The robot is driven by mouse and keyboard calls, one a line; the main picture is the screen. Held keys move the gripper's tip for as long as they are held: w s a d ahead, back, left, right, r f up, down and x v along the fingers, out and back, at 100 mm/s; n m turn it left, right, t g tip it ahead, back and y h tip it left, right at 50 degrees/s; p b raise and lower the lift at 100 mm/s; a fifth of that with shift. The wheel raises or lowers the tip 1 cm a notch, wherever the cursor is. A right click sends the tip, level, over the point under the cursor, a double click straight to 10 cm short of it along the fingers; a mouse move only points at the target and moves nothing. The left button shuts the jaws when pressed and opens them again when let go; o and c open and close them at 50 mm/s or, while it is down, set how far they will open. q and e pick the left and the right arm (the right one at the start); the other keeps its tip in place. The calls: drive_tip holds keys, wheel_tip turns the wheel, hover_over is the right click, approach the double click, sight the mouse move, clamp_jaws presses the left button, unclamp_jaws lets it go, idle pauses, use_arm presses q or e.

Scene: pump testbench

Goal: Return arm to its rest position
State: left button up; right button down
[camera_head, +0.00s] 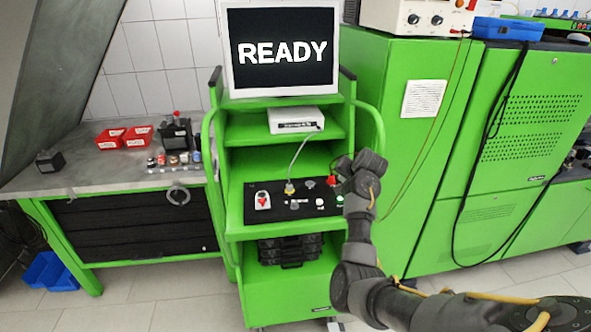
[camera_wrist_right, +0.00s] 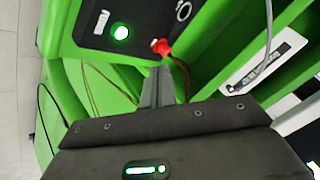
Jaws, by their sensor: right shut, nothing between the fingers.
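My right arm (camera_head: 362,250) reaches in from the lower right of the head view. Its gripper (camera_head: 335,172) is at the right end of the black control panel (camera_head: 280,208) on the green test cart. A lit green button (camera_wrist_right: 120,32) is beside the plug. The monitor (camera_head: 281,48) above reads READY. My left gripper is not in view.
A green cabinet (camera_head: 405,105) stands right of the cart, with cables hanging on its front. A grey workbench (camera_head: 85,178) with red bins (camera_head: 125,137) and small parts is at left. The cart's green side rail (camera_head: 375,130) is close to my gripper. Open floor shows in front.

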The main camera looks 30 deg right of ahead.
drive_tip(key=s+a+f+n+g, duration=0.2)
drive_tip(key=s+a+f+n, duration=0.3)
drive_tip(key=s+f, duration=0.45)
drive_tip(key=s+a+f+n+g+y, duration=0.1)
drive_tip(key=s+a+f+n, duration=0.2)
drive_tip(key=s+a, duration=0.6)
drive_tip(key=s+a+f+n+g+y, duration=0.1)
drive_tip(key=s+a+f+n, duration=0.35)
drive_tip(key=s, duration=0.85)
drive_tip(key=s+a+f+n+g, duration=0.1)
drive_tip(key=s+a+g, duration=0.1)
drive_tip(key=s+a, duration=0.85)
wheel_tip(320, 180, down, 32)
drive_tip(key=s+d+b, duration=0.2)
drive_tip(key=s+b, duration=0.1)
drive_tip(key=b, duration=0.2)
drive_tip(key=s+d+f+g+b, duration=0.2)
drive_tip(key=s+f+b, duration=0.1)
drive_tip(key=s+f, duration=1.2)
wheel_tip(320, 180, down, 2)
drive_tip(key=shift+s+d+f+n, duration=0.1)
drive_tip(key=shift+s+d+n, duration=0.2)
drive_tip(key=shift+n, duration=0.05)
